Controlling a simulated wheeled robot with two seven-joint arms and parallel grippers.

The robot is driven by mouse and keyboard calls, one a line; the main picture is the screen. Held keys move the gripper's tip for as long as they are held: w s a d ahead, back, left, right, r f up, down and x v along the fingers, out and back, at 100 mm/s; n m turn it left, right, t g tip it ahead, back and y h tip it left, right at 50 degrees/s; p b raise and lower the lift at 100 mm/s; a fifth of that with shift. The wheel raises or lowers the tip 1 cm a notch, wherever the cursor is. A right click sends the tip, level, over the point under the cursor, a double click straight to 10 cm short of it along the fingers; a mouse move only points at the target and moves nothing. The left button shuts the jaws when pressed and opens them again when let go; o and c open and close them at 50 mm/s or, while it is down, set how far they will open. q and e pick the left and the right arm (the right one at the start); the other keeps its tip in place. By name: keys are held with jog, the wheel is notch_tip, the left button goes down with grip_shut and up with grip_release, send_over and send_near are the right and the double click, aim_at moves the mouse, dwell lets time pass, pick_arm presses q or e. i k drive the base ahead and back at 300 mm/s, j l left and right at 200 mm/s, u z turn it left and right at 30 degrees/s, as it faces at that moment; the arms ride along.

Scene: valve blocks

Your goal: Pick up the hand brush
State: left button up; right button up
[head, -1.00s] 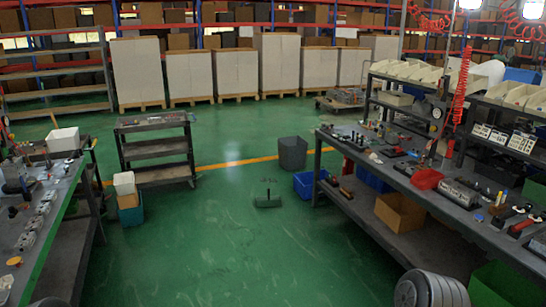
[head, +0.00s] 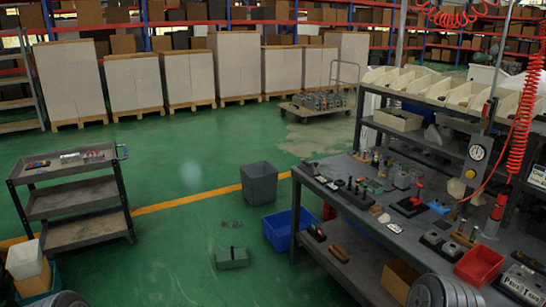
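I cannot pick out the hand brush for certain. A small brown block-shaped item (head: 339,253) lies on the lower shelf of the right workbench (head: 345,208), beside a dark item with a little red (head: 316,232). Either is too small to identify surely. A grey-green, box-like piece with a thin upright handle (head: 232,259) stands on the floor, like a dustpan. Neither of my grippers shows; only rounded grey parts of my arms show at the bottom edge.
A blue bin (head: 288,229) and a grey bin (head: 259,183) stand beside the workbench. A shelved cart (head: 75,197) stands at left. The workbench top carries several small tools, parts and a red tray (head: 479,266). Green floor is open in the middle.

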aim_at(340, 254)
jog(key=i+j+z, duration=0.1)
jog(key=i+z, duration=0.25)
jog(key=i, duration=0.2)
jog(key=i+j+z, duration=0.35)
jog(key=i, duration=0.25)
jog(key=i+j+z, duration=1.05)
jog(key=j+z, duration=0.2)
jog(key=i+j+z, duration=0.15)
jog(key=j+z, duration=0.15)
jog(key=i+j+z, duration=0.1)
jog(key=j+z, duration=0.2)
jog(key=j, duration=0.15)
jog(key=j+z, duration=0.25)
jog(key=j, duration=0.15)
jog(key=i, duration=0.05)
